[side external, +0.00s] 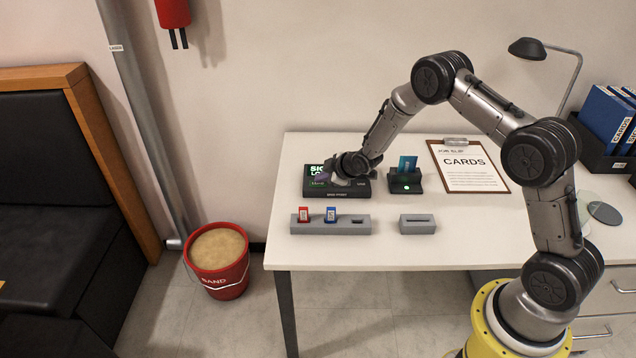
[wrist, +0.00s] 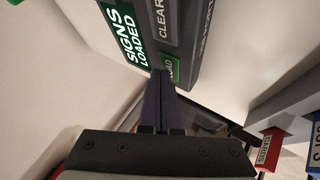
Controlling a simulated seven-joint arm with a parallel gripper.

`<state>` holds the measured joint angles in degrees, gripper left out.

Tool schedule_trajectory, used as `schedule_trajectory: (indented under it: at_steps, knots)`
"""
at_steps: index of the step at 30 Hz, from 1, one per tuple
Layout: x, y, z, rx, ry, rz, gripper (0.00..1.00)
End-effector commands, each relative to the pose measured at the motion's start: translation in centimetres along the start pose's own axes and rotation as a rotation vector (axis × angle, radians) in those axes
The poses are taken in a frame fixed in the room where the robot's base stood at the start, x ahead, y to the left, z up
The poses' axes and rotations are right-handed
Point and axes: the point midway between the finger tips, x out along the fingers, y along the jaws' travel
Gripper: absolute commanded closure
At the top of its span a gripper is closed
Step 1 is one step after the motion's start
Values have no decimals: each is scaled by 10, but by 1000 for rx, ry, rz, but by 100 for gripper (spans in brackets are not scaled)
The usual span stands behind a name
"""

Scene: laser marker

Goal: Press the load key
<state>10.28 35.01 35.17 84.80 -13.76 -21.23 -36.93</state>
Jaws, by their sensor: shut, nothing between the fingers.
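The dark control box (side external: 350,190) stands at the back left of the white table, partly covered by my gripper (side external: 324,177). In the wrist view its green screen (wrist: 124,32) reads "SIGNS LOADED", beside a grey "CLEAR" key (wrist: 163,18). The green load key (wrist: 171,68) shows at the box's edge, its first letters hidden by my fingers. In the wrist view my gripper (wrist: 160,74) is shut and empty, with its tips at the load key. I cannot tell whether they touch it or whether it is pressed down.
A grey holder (side external: 345,230) with a red and a blue card stands in front of the box. A small slotted block (side external: 418,229) is to its right. A dark reader (side external: 406,187) holds a teal card. A clipboard (side external: 467,170) lies further right. The table's front is clear.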

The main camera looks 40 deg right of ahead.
Motion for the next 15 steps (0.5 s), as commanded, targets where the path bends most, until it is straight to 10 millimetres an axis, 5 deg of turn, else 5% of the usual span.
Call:
schedule_trajectory:
  at_steps: [15]
  knots:
    - [-9, 6, -6, -1, 0, 0, 100]
